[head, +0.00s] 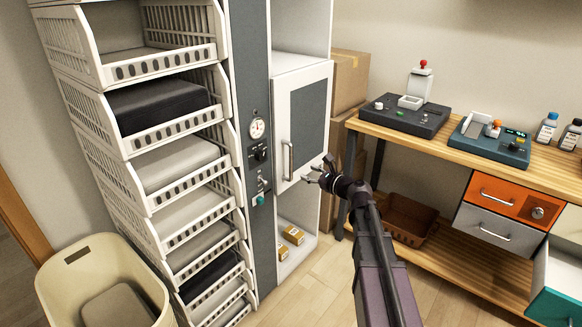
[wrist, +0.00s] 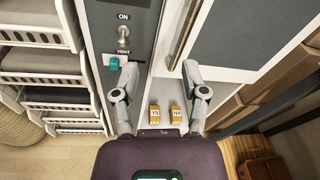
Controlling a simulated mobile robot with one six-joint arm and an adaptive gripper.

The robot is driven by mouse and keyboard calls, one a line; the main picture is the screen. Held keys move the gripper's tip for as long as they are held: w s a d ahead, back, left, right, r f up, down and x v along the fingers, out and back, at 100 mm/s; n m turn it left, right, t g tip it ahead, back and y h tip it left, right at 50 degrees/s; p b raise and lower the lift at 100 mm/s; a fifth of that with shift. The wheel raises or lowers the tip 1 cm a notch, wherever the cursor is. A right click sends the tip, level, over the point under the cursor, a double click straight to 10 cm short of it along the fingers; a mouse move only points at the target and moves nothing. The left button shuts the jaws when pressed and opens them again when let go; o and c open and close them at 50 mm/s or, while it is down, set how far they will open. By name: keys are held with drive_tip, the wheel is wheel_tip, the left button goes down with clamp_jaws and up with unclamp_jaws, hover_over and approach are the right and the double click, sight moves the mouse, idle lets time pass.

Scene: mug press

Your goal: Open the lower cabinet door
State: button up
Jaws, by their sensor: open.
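The tall white cabinet has a door with a grey panel (head: 309,112), which looks shut. Its upright metal bar handle (head: 288,160) is near the door's left edge. In the wrist view the handle (wrist: 183,35) runs down toward my right finger, and the door's grey panel (wrist: 240,35) fills the upper right. My gripper (head: 317,169) is open and empty, in front of the door's lower part, to the right of the handle in the head view. In the wrist view my gripper (wrist: 159,69) has its fingers spread, apparently not around the handle; the depth gap is unclear.
An open compartment below the door holds small yellow boxes (head: 293,235). Left of the door is a grey control strip with a gauge (head: 257,129), toggle (wrist: 123,35) and teal knob (wrist: 114,62). White basket drawers (head: 160,65) stand left, a wooden workbench (head: 465,158) right.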

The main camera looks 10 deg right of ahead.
drive_tip(key=shift+w+d+f+m+t+b, duration=0.15)
drive_tip(key=shift+w+d+m+t+b, duration=0.25)
drive_tip(key=shift+w+d+m+t, duration=0.45)
drive_tip(key=shift+w+d+f+m+t+b, duration=0.2)
drive_tip(key=shift+d+m+b, duration=0.25)
drive_tip(key=shift+m, duration=0.7)
drive_tip(key=shift+w, duration=0.1)
drive_tip(key=x, duration=1.3)
drive_tip(key=shift+w+a+f, duration=0.1)
drive_tip(key=shift+w+a, duration=0.1)
drive_tip(key=shift+w, duration=0.15)
clamp_jaws()
